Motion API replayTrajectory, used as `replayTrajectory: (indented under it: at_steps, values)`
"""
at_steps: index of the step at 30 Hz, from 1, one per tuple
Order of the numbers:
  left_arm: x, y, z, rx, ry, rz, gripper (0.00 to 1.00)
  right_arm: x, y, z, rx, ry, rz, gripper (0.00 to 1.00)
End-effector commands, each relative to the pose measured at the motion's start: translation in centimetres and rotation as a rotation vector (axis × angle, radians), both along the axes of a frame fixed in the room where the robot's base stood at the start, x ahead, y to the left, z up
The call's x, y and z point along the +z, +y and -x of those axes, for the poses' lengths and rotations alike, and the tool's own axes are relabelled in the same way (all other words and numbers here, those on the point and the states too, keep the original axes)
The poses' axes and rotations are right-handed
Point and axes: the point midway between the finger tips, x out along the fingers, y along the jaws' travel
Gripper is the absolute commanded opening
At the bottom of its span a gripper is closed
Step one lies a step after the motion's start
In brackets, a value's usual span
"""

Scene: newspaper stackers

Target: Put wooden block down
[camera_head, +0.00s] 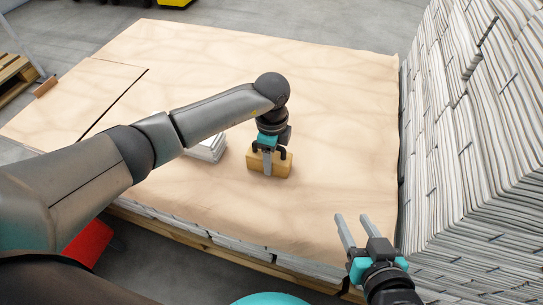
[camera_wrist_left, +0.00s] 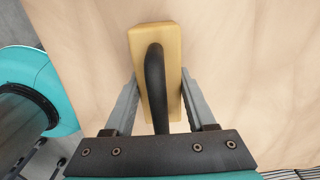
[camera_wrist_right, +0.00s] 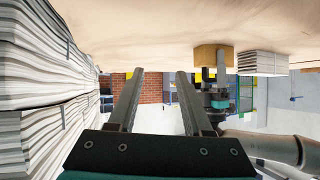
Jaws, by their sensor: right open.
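The wooden block (camera_head: 283,167) is a tan brick shape with a black curved handle (camera_wrist_left: 155,85). It stands at the middle of the brown sheet-covered stack (camera_head: 330,200) and appears to touch its top. My left gripper (camera_head: 267,172) points down over the block. In the left wrist view, its grey fingers lie against the two long sides of the block (camera_wrist_left: 152,33), with the handle between them. My right gripper (camera_head: 352,216) is open and empty near the front right edge of the stack. The right wrist view also shows the block (camera_wrist_right: 207,56) held between left fingers.
A small pile of newspapers (camera_head: 208,147) lies left of the block, partly behind my left arm. Tall newspaper stacks (camera_head: 480,130) rise like a wall on the right, close to my right gripper. The far part of the brown sheet is clear. A wooden pallet (camera_head: 15,75) stands at far left.

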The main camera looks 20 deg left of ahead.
Motion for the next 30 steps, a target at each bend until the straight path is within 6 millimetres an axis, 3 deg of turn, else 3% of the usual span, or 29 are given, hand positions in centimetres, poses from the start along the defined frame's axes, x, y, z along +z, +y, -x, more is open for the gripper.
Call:
replayTrajectory:
  at_steps: [1, 8, 20, 30]
  values:
    - [-0.1, 0.0, 0.0, 0.000, 0.001, 0.000, 0.60, -0.1, 0.1, 0.0, 0.001, -0.001, -0.002, 0.50]
    - [0.0, 0.0, 0.0, 0.000, 0.000, 0.000, 0.86, -0.1, 0.0, 0.1, 0.001, 0.001, -0.002, 0.50]
    - [0.5, 0.0, 0.0, -0.001, -0.001, 0.001, 0.86, 0.0, -0.3, 0.1, -0.001, 0.024, 0.014, 0.50]
    - [2.7, 0.0, 0.0, -0.001, -0.001, 0.000, 0.86, -0.3, -2.4, 1.1, -0.021, 0.186, 0.100, 0.50]
